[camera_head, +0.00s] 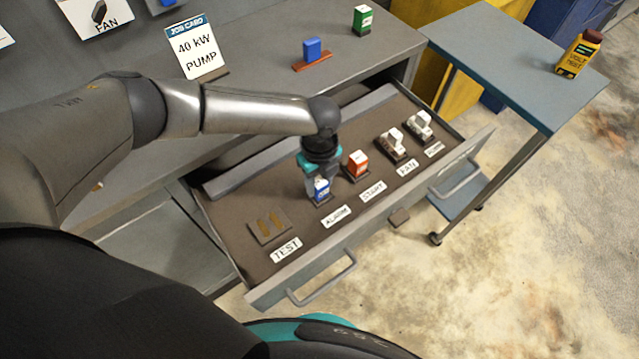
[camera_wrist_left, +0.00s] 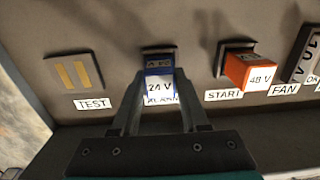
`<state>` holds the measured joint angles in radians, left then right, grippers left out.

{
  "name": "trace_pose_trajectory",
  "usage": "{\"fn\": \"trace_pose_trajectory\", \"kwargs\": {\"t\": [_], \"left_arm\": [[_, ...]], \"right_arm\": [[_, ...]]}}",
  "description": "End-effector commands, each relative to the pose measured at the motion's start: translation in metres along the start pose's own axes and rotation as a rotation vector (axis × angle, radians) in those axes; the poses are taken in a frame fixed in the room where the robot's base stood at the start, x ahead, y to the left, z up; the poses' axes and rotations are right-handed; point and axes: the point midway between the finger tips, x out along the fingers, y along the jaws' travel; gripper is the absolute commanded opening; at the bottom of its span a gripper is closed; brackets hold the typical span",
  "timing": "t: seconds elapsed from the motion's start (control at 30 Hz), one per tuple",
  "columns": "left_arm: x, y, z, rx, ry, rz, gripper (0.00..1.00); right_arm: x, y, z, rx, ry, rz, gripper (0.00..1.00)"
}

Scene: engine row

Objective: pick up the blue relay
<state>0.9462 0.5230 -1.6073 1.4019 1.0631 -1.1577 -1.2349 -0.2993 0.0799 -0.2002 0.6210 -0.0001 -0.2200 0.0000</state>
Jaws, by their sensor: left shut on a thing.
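A blue relay (camera_head: 321,190) with a white face is at the ALARM place in the open drawer. The left wrist view shows the relay (camera_wrist_left: 160,86) with "24 V" on its label, in front of a dark socket (camera_wrist_left: 158,58). My left gripper (camera_head: 318,178) comes from above and is shut on this relay; in the left wrist view its fingers (camera_wrist_left: 160,92) are on both sides. I cannot tell whether the relay sits in the socket or just clear of it. Another blue block (camera_head: 312,47) stands on an orange-brown plate on the bench. My right gripper is not in view.
An orange relay (camera_head: 357,163) stands close by at START. White relays stand at FAN (camera_head: 392,141) and at the far right (camera_head: 419,124). The TEST socket (camera_head: 269,224) is empty. A green relay (camera_head: 362,18) and a job card (camera_head: 197,46) stand on the bench.

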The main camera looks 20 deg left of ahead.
Motion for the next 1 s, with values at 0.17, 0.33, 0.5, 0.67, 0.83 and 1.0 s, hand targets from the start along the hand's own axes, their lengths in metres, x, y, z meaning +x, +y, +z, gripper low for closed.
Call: {"fn": "trace_pose_trajectory", "kwargs": {"t": [0.17, 0.33, 0.5, 0.67, 0.83, 1.0], "left_arm": [[-0.008, 0.000, 0.001, -0.001, 0.000, -0.001, 0.00], [-0.032, -0.001, 0.000, 0.000, 0.000, -0.003, 0.00], [-0.078, -0.001, 0.001, 0.001, -0.001, -0.005, 0.00], [-0.126, -0.001, 0.001, 0.001, -0.002, -0.005, 0.00], [-0.166, -0.001, 0.000, 0.000, -0.001, -0.004, 0.00], [-0.190, -0.001, 0.000, 0.001, 0.000, -0.002, 0.00]], "right_arm": [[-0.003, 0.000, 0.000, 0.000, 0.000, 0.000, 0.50], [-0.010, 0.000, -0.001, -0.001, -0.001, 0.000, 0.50], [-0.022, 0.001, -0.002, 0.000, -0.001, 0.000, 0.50], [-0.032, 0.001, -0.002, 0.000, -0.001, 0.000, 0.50], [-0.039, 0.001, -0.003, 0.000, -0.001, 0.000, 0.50], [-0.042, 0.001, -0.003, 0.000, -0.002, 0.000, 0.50]]}}
